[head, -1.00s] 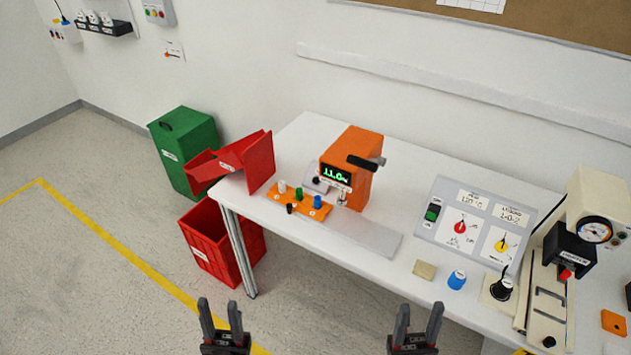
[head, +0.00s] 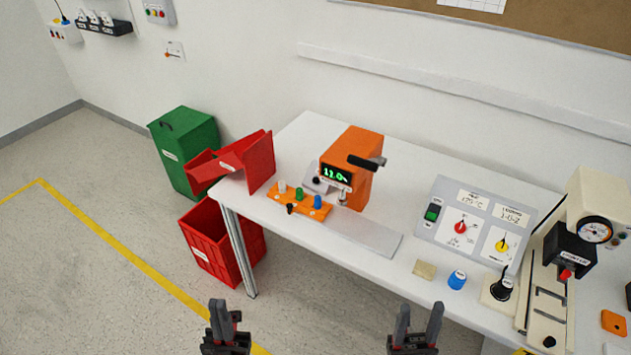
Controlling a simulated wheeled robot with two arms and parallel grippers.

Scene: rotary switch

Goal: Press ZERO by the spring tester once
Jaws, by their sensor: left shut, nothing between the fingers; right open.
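The spring tester (head: 360,160) is an orange box with a black lever and a lit green display (head: 335,175), standing on the white table. In front of it lies an orange plate (head: 293,203) with white, green and blue pieces and a small black one. Which control is ZERO I cannot read; a black round knob (head: 316,180) sits left of the display. My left gripper (head: 224,302) is shut and empty, in front of and below the table's front edge. My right gripper (head: 418,307) is open and empty, also in front of the table. Neither touches anything.
A red chute (head: 232,160) stands at the table's left end, above a red crate (head: 205,248) on the floor. A control panel (head: 440,240), a blue cap (head: 457,280) and a cream press (head: 590,205) are on the right. The grey plate (head: 365,238) before the tester is bare.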

